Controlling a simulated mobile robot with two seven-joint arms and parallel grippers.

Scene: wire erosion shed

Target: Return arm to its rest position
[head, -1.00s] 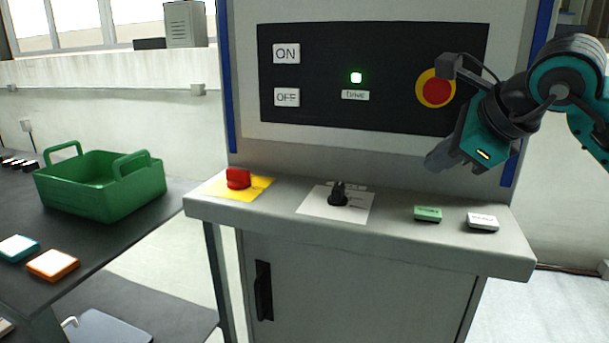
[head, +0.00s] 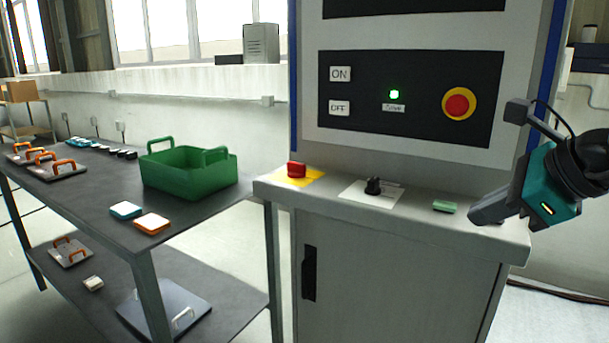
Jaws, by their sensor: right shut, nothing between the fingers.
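My right gripper (head: 489,209) comes in from the right edge of the head view on its teal and black arm. It looks shut and empty. It is in front of the right end of the machine's ledge (head: 420,222) and hides part of it. My left gripper is out of view. The machine's black control panel (head: 420,88) carries an ON button (head: 340,74), an OFF button (head: 339,107), a lit green lamp (head: 394,94) and a red and yellow stop button (head: 459,104). The gripper is below and right of the stop button, apart from it.
The ledge holds a red switch (head: 297,170), a black knob (head: 373,186) and a green block (head: 444,207). A dark table (head: 90,190) at left carries a green basket (head: 190,172), a teal block (head: 125,210), an orange block (head: 152,223) and several orange-handled plates. Free floor shows at lower right.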

